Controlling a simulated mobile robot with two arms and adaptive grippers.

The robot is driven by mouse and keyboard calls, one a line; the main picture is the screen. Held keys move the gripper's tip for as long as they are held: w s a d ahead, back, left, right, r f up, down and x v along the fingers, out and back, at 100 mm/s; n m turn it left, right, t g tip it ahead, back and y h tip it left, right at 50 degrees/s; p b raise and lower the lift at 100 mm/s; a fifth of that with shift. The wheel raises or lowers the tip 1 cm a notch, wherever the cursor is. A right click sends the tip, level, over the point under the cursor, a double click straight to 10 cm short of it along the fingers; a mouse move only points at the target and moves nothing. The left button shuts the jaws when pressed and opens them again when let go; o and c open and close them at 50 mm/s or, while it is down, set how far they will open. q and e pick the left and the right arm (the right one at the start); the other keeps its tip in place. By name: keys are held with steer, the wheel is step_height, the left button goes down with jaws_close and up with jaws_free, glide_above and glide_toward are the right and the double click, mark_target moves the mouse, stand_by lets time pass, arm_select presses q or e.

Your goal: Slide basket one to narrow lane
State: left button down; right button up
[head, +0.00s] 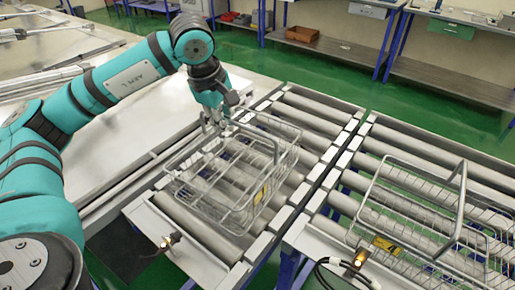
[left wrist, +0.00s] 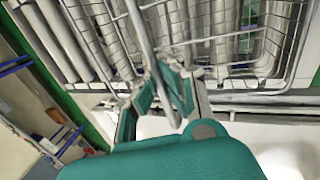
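A wire basket (head: 232,205) with a raised handle and a yellow tag (head: 261,194) sits on the left roller lane (head: 185,215); I cannot read its number. My left gripper (head: 217,116) is at the far left end of its handle. In the left wrist view, the basket's wire wall (left wrist: 230,45) is close in front. The handle bar (left wrist: 147,45) runs between the fingers of the left gripper (left wrist: 162,92), which look closed around it. A second wire basket (head: 432,212) with a yellow tag (head: 385,245) is on the right lane. My right gripper is out of view.
A right roller lane (head: 405,155) runs beside the left one, with a narrow gap between their rails. Free rollers (head: 310,115) lie beyond the left basket. A flat metal tabletop (head: 115,150) is left of the lanes. Small brass fittings (head: 172,240) stand at the near ends.

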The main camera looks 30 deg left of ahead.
arm_select(q)
steer(key=shift+s+a+b, duration=0.15)
steer(key=shift+s+b, duration=0.35)
steer(key=shift+s, duration=0.8)
steer(key=shift+s+a+b, duration=0.15)
steer(key=shift+s+b, duration=0.3)
steer(key=shift+s, duration=0.85)
steer(key=c, duration=1.4)
jaws_free()
steer(key=shift+s, duration=0.1)
steer(key=shift+r, duration=0.1)
step_height(320, 180, up, 8)
steer(key=p, duration=0.6)
steer(key=v, duration=1.2)
